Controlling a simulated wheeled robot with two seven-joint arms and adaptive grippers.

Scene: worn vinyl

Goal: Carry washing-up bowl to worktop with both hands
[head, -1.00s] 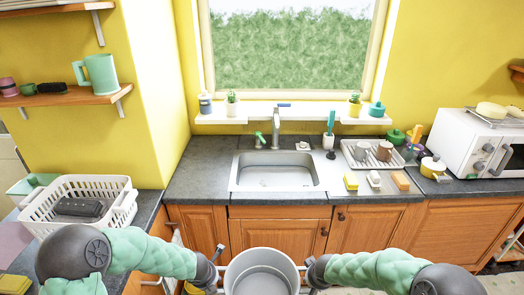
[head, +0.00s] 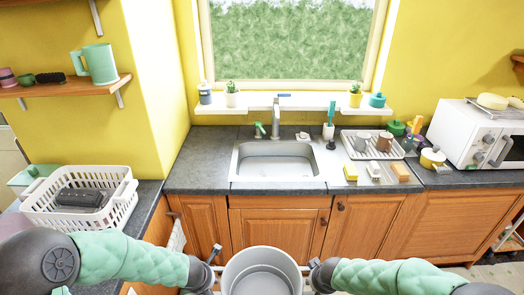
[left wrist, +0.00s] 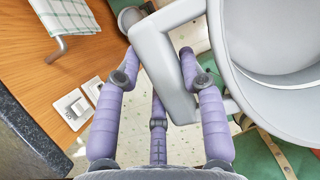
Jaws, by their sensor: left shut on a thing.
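The grey round washing-up bowl (head: 262,272) is at the bottom middle of the head view, in front of the cabinets and lower than the worktop (head: 205,165). Its rim looks about level, and its visible inside is empty. My left gripper (head: 216,262) is shut on the bowl's left handle. In the left wrist view, purple fingers (left wrist: 160,85) straddle the handle of the bowl (left wrist: 222,60). My right gripper (head: 311,268) is at the bowl's right side; its jaws are too small to read. The dark grey worktop runs under the window.
A sink (head: 275,160) is set in the worktop. A white basket (head: 80,198) stands on the left counter. Bare worktop shows left of the sink.

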